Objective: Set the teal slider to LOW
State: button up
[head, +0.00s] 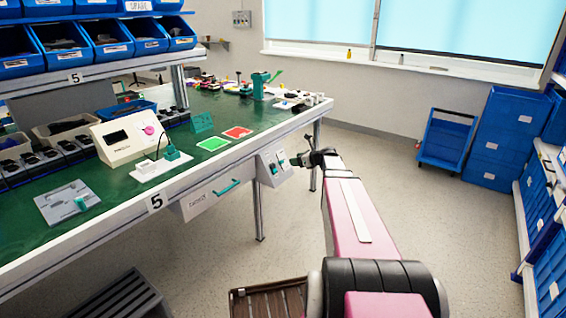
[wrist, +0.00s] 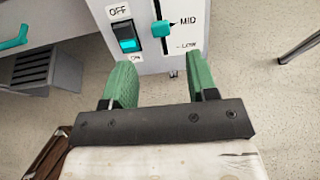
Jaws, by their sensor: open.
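The teal slider (wrist: 161,28) sits in a vertical slot on a pale control panel (wrist: 145,58). Its knob is about level with the MID mark (wrist: 187,21), with the LOW mark (wrist: 187,46) below it. My gripper (wrist: 161,80) is open and empty in the wrist view, its two green fingers apart below the slider and not touching it. In the head view the panel (head: 270,180) hangs at the bench's front edge, and my gripper (head: 312,159) is just right of it. The slider is too small to judge there.
A rocker switch (wrist: 127,42) marked OFF and ON is left of the slider. A drawer with a teal handle (head: 227,187) lies left of the panel. The green bench (head: 110,190) bears several devices.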

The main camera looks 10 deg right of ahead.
aim_at(282, 161)
jog(key=x, duration=0.9)
jog(key=shift+f, duration=0.1)
